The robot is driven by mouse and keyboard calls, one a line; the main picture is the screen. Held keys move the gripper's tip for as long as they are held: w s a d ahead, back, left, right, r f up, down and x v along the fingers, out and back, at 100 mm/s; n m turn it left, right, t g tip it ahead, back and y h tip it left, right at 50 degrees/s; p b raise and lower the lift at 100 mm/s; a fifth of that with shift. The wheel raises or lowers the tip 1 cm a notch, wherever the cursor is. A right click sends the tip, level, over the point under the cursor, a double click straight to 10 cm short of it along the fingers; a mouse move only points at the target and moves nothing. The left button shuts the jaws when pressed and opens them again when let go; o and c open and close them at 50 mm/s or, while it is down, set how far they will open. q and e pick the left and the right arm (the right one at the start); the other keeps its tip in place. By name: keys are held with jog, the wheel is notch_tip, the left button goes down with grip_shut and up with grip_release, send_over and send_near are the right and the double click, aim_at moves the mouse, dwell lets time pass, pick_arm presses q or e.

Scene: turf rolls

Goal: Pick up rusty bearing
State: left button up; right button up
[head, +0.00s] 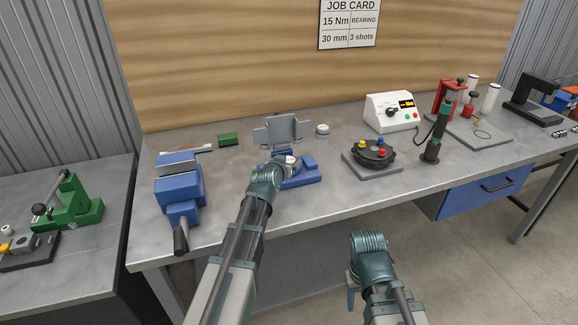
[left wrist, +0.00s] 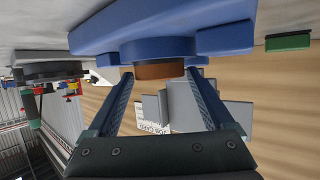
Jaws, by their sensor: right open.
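A rusty brown round part (left wrist: 160,71), which looks like the bearing, sits at a blue fixture (left wrist: 160,42) in the left wrist view. My left gripper (left wrist: 160,75) is open, with its two fingers apart and their tips on either side of the brown part. A narrow gap seems to show at each side. In the head view my left gripper (head: 287,164) is at the blue fixture (head: 305,174) on the bench, and my wrist hides most of the bearing. My right gripper (head: 352,298) is open and empty in front of the bench, low in the picture.
A blue vise (head: 180,185) stands left of my left arm. A grey bracket (head: 281,130) stands behind the fixture. A turntable with coloured knobs (head: 372,153), a white meter box (head: 391,112) and a dark-handled tool (head: 438,135) are to the right. The bench front between is clear.

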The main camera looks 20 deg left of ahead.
pick_arm(q)
grip_shut()
jog(key=shift+r, duration=0.1)
jog(key=shift+r+p, duration=0.45)
jog(key=shift+p, duration=0.1)
notch_tip(320, 180, up, 3)
jog(key=p, duration=0.3)
jog(key=s+d, duration=1)
jog(key=d, duration=0.2)
jog(key=shift+d+r+p, duration=0.25)
jog(key=shift+r+p, duration=0.2)
